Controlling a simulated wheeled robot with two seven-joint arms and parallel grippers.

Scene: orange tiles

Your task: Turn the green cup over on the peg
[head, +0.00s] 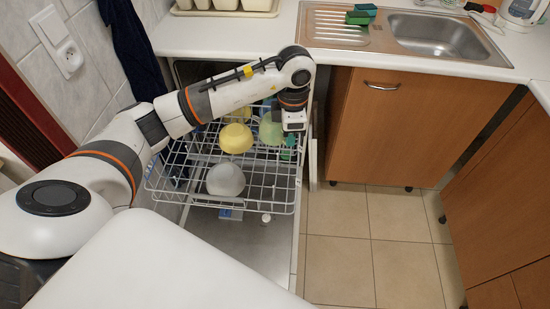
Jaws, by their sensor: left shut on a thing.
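The green cup (269,132) is pale green and sits at the upper right of the dishwasher rack (262,205). My left arm reaches over the rack from the left. My left gripper (287,138) points down at the cup's right side and is shut on the green cup. The gripper body hides part of the cup. The peg under the cup cannot be told apart from the other rack wires. My right gripper is not in view.
A yellow cup (235,138) stands close to the left of the green cup. A grey-white bowl (226,179) lies nearer in the rack. The counter edge (220,45) is behind, and a wooden cabinet (390,130) stands to the right. The tiled floor (350,245) is clear.

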